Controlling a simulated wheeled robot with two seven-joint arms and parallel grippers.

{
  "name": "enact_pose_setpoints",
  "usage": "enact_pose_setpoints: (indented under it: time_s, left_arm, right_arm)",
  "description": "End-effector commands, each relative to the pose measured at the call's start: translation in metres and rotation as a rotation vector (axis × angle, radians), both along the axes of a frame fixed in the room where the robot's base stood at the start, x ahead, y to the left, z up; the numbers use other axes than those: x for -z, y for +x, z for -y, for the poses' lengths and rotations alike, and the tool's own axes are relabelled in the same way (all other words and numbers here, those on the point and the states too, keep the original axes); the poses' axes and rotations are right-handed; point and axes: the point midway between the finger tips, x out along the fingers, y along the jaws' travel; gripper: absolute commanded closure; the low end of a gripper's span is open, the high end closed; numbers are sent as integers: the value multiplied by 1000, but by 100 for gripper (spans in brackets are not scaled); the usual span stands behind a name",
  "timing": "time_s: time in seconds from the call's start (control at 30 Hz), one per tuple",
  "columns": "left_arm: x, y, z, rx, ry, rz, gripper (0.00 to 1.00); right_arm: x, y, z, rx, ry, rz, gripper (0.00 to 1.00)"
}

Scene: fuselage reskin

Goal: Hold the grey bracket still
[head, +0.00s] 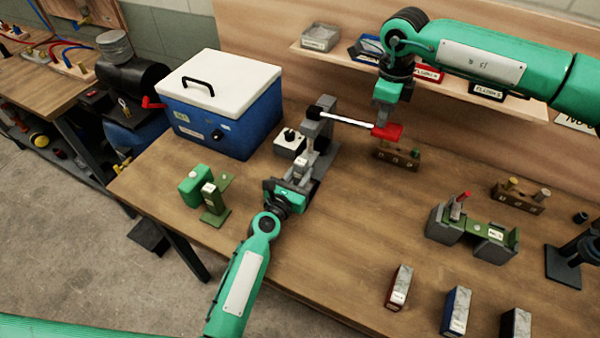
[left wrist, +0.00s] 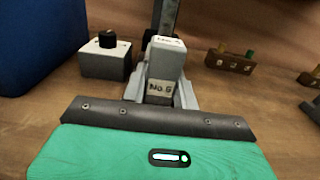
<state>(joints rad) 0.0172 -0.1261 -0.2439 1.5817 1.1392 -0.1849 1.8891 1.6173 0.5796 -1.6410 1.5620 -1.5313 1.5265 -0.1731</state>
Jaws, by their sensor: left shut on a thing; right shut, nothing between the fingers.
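The grey bracket (left wrist: 165,62) stands upright in a grey bench tool with a lever arm (head: 318,128). It bears white "No." labels in the left wrist view; it also shows small in the head view (head: 307,160). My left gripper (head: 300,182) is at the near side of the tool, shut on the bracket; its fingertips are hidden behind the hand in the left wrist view. The lever is a pale rod ending in a red handle (head: 387,132). My right gripper (head: 383,115) is shut and empty, pointing down just above or touching that handle; I cannot tell which.
A blue cool box (head: 225,112) with a white lid stands behind left. A white box with a black knob (head: 289,143) is beside the tool. A green part (head: 212,195) is left of my left gripper. Several small blocks and a green-topped fixture (head: 475,237) stand right. The middle front is clear.

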Motion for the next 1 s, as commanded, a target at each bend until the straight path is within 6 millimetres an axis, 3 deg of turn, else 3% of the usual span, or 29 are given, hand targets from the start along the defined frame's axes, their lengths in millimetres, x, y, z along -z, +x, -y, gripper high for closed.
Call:
enact_pose_setpoints:
  time_s: [0.17,1.0]
  left_arm:
    - [-1,0,0,0,0,1,100]
    - [-1,0,0,0,0,1,100]
  right_arm:
    - [-7,0,0,0,1,0,100]
    - [-109,0,0,0,1,1,100]
